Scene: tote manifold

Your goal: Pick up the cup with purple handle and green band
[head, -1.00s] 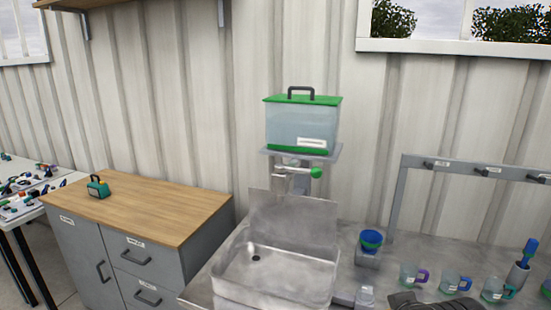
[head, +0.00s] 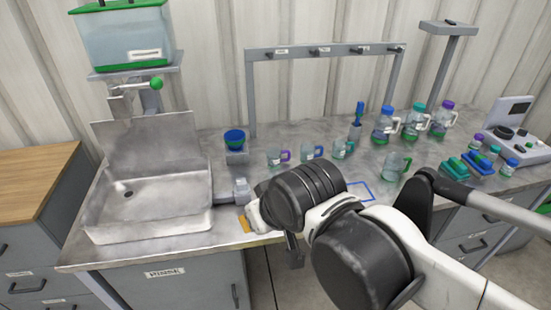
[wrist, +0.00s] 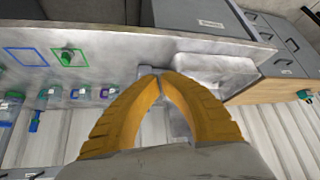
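The cup with purple handle (head: 274,159) stands upright on the metal counter, left-most in a row of clear cups. A band low on it looks green, though it is small here. It also shows in the wrist view, where the purple-handled cup (wrist: 104,91) appears left of my fingers. My gripper (wrist: 157,73) has yellow fingers whose tips meet, with nothing between them. In the head view, a yellow finger of my gripper (head: 245,222) shows at the counter's front edge, apart from the cup and nearer the camera. My arm hides the rest of the gripper.
A blue-handled cup (head: 308,153) and a green-handled cup (head: 339,150) stand right of it. Another green-handled cup (head: 393,167) stands further forward. A grey rack (head: 251,95) stands behind. Bottles (head: 384,125) stand right.

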